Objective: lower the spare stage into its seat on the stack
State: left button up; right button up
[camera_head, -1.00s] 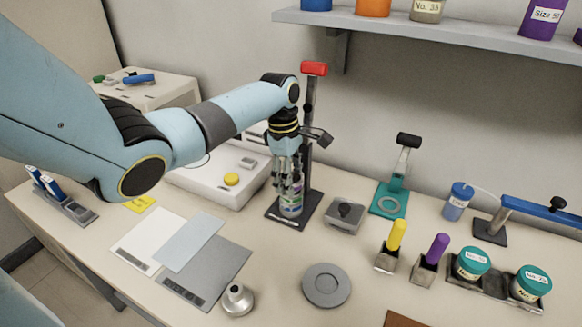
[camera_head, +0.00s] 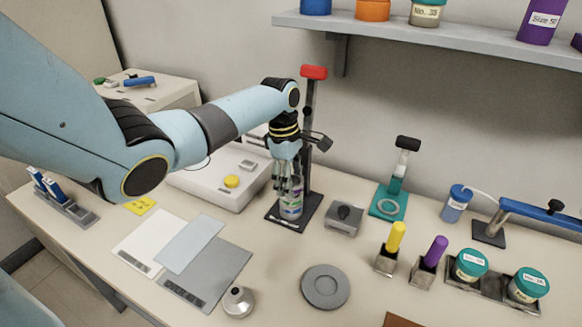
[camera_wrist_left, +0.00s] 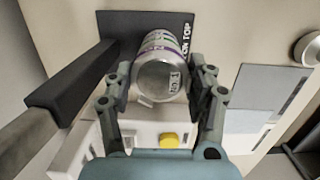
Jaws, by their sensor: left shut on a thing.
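The stack (camera_head: 292,208) is a column with coloured bands, upright on a black base plate. My left gripper (camera_head: 288,185) points down over it, its fingers around its upper part. In the left wrist view, the grey metal spare stage (camera_wrist_left: 158,82) is between the two fingers of the left gripper (camera_wrist_left: 160,75), with a small label on its face. The stack's purple and green bands (camera_wrist_left: 158,42) show just beyond it, roughly in line. The fingers hide the joint, so I cannot tell whether the stage is fully seated. My right gripper is not in view.
A black post with a red knob (camera_head: 314,73) rises right behind the stack. A white device with a yellow button (camera_head: 231,181) is to its left, a small grey box (camera_head: 344,218) to its right. A round grey disc (camera_head: 325,287) lies in front. The shelf (camera_head: 430,38) is above right.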

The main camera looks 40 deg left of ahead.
pick_arm(q)
jog(key=shift+f, duration=0.45)
dwell(0.5)
jog(key=o, duration=1.3)
jog(key=shift+o, duration=0.2)
notch_tip(320, 180, up, 12)
jog(key=a, duration=0.1)
jog(key=shift+s+a, duration=0.2)
jog(key=shift+s, duration=0.05)
